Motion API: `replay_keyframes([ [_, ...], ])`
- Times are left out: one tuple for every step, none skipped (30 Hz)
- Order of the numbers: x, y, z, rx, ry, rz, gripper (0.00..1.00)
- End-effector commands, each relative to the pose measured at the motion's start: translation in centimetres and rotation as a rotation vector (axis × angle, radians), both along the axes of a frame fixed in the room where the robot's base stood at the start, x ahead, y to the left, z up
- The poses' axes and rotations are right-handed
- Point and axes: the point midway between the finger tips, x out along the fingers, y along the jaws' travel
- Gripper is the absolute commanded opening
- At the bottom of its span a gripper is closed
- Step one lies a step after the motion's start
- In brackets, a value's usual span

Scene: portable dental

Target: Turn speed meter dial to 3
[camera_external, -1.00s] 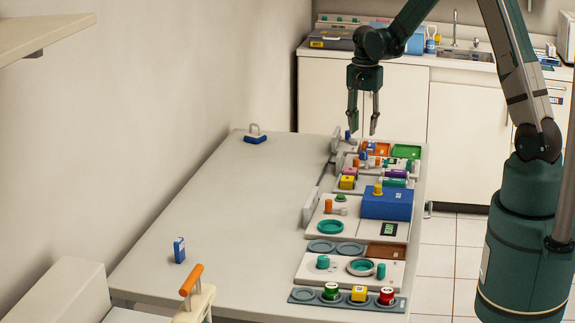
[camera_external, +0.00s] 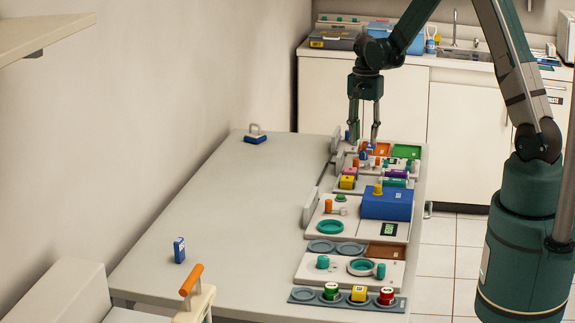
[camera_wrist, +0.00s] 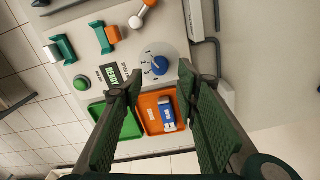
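The speed meter dial is a small blue knob (camera_wrist: 160,65) on a round pale plate with number marks around it, seen between the fingertips in the wrist view. In the external view it is a small blue spot (camera_external: 363,155) on the far panel. The numbers are too small to read its setting surely. My gripper (camera_external: 365,142) is open and empty above the far panel, fingers pointing down. In the wrist view my gripper (camera_wrist: 159,79) has its fingers apart on either side of the dial, with no clear contact.
A green READY display (camera_wrist: 112,76) is left of the dial. An orange tray (camera_wrist: 150,118) holds a blue-and-white item; a green tray (camera_wrist: 128,130) is beside it. An orange-tipped lever (camera_wrist: 140,16) and grey rails (camera_wrist: 195,20) flank the dial. The table's left side (camera_external: 230,210) is mostly clear.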

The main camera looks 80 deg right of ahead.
Motion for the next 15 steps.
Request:
replay_keyframes([
  [0.0,0.0,-0.7,0.000,0.000,0.000,0.32],
  [0.0,0.0,-1.0,0.000,0.000,0.000,0.32],
  [0.0,0.0,-1.5,0.000,0.000,0.000,0.32],
  [0.0,0.0,-1.8,0.000,0.000,0.000,0.32],
  [0.0,0.0,-2.2,0.000,0.000,0.000,0.32],
  [0.0,0.0,-2.6,0.000,0.000,0.000,0.32],
  [0.0,0.0,-2.9,0.000,0.000,0.000,0.32],
  [0.0,0.0,-3.1,0.000,0.000,0.000,0.32],
  [0.0,0.0,-3.5,0.000,0.000,0.000,0.32],
  [0.0,0.0,-3.7,0.000,0.000,0.000,0.32],
  [0.0,0.0,-4.0,0.000,0.000,0.000,0.32],
  [0.0,0.0,-4.2,0.000,0.000,0.000,0.32],
  [0.0,0.0,-4.4,0.000,0.000,0.000,0.32],
  [0.0,0.0,-4.5,0.000,0.000,0.000,0.32],
  [0.0,0.0,-4.6,0.000,0.000,0.000,0.32],
])
